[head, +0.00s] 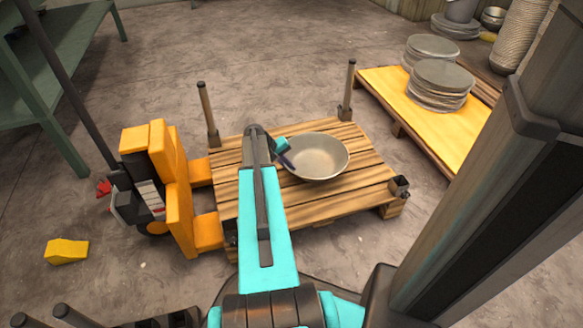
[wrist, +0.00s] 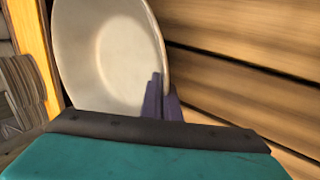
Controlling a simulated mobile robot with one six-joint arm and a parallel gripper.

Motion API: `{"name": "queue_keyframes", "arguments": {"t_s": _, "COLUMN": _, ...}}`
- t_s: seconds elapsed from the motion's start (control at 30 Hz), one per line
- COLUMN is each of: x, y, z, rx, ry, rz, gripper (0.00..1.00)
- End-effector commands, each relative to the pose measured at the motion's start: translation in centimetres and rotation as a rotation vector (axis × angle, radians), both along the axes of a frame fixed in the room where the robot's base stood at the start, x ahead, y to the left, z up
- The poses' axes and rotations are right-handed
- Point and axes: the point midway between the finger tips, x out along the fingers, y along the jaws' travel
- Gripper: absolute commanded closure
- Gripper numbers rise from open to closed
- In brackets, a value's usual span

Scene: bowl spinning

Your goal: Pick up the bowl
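A pale grey bowl (head: 322,157) is on the wooden pallet (head: 350,198), to the right of my arm's end. The bowl also fills the upper left of the wrist view (wrist: 105,55), its inside facing the camera. My gripper (head: 286,156) is at the bowl's left rim in the head view. In the wrist view its two dark purple fingers (wrist: 163,98) are close together and overlap the bowl's rim. I cannot tell whether they press on the rim. Part of the rim is hidden behind the fingers and my wrist.
A yellow pallet jack (head: 170,185) stands left of the pallet. Posts rise at the pallet's corners, such as the back right post (head: 347,90). Stacked plates (head: 440,85) stand on a yellow-topped pallet (head: 448,125) at the right. A green table (head: 60,45) is back left.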

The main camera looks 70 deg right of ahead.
Motion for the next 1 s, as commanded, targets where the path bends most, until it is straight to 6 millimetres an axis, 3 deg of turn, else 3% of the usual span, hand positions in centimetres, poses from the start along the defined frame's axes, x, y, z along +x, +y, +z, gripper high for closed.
{"name": "queue_keyframes", "arguments": {"t_s": 0.27, "x": 0.0, "y": 0.0, "z": 3.3, "rx": -0.002, "ry": 0.001, "rz": 0.001, "gripper": 1.00}}
{"name": "queue_keyframes", "arguments": {"t_s": 1.0, "x": 2.1, "y": 13.3, "z": 4.2, "rx": -0.001, "ry": 0.002, "rz": 0.003, "gripper": 1.00}}
